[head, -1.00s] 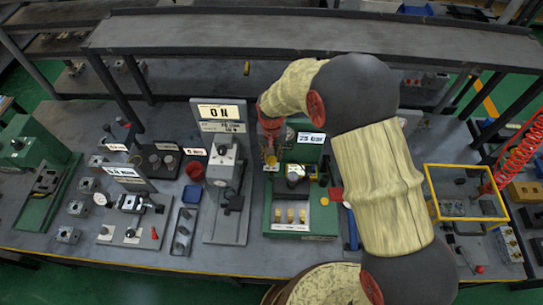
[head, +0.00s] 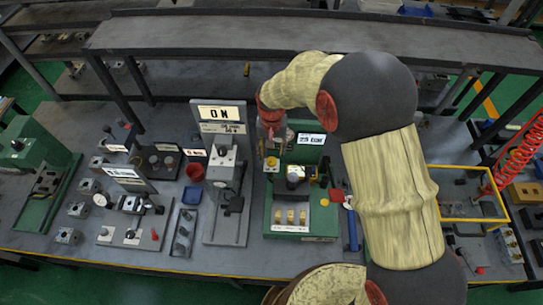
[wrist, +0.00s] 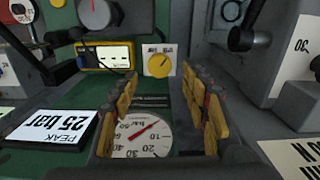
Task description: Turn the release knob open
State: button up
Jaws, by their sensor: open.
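The yellow round release knob (wrist: 158,65) sits on a small white plate with a printed label in the wrist view. In the head view the yellow knob (head: 271,162) is at the back left of the green press station (head: 268,222). My gripper (wrist: 160,84) is open, with its yellow-padded fingers on either side of the picture and the knob framed between them, farther ahead. Nothing is between the fingers. In the head view my gripper (head: 272,147) hangs just behind and above the knob. I cannot tell how far the knob is turned.
A dial gauge (wrist: 143,136) lies beneath the fingers, and a "PEAK 25 bar" display (wrist: 60,130) is at left. A yellow-framed meter (wrist: 104,56) stands beside the knob. A grey upright station with an ON sign (head: 221,112) stands left of the green one.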

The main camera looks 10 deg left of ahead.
aim_at(271, 160)
notch_tip(271, 160, up, 8)
jog(key=shift+f, duration=0.1)
dwell(0.7)
